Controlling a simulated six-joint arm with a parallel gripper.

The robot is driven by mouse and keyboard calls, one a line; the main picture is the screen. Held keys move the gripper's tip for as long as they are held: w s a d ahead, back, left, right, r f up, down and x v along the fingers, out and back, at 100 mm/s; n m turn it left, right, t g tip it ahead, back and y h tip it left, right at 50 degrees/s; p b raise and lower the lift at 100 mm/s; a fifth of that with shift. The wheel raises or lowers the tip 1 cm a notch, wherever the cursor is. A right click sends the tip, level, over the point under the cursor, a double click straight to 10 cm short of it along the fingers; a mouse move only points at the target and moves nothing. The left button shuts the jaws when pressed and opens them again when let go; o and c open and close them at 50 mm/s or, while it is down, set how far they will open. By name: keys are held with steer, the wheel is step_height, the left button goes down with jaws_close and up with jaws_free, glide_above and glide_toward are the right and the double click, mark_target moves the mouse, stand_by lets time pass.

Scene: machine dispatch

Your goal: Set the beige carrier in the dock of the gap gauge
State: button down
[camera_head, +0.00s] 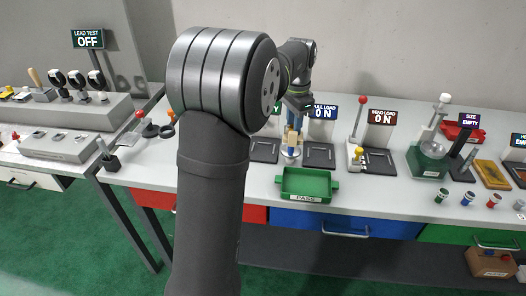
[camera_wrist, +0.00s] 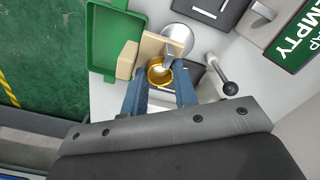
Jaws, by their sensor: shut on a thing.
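My gripper (camera_head: 292,138) is above the bench, behind the green PASS tray, with its blue fingers pointing down. In the wrist view my gripper (camera_wrist: 160,92) is shut on the beige carrier (camera_wrist: 149,48), whose blocky beige parts show just beyond the fingers. A gold ring-shaped piece (camera_wrist: 154,82) shows between the fingertips. A round pale metal part (camera_wrist: 184,32) stands right beside the carrier; I cannot tell whether they touch. The gap gauge's green sign (camera_wrist: 295,40), partly cut off, reads EMPTY. My arm hides much of the gauge in the head view, and its dock is not clearly visible.
The green PASS tray (camera_head: 280,181) stands near the bench's front edge; it also shows in the wrist view (camera_wrist: 93,42). A black-knobbed lever (camera_wrist: 229,88) rises close to the right fingertip. The PULL LOAD (camera_head: 323,111) and BEND LOAD (camera_head: 382,117) stations stand to the right.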

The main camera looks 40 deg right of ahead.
steer(key=shift+w+d+f, duration=0.1)
steer(key=shift+w+f, duration=0.05)
steer(key=shift+w, duration=0.3)
steer(key=w+a+f, duration=0.1)
steer(key=w+f, duration=0.1)
steer(key=w, duration=0.1)
steer(key=w+f, duration=0.2)
steer(key=w, duration=0.2)
steer(key=w+a+f, duration=0.1)
steer(key=w+f, duration=0.1)
steer(key=w, duration=0.1)
steer(key=shift+w+a+f, duration=0.35)
steer(key=shift+w, duration=0.05)
steer(key=shift+f, duration=2)
steer(key=shift+f, duration=0.1)
steer(key=c, duration=1.1)
jaws_free()
steer(key=shift+c, duration=0.2)
step_height(320, 180, up, 12)
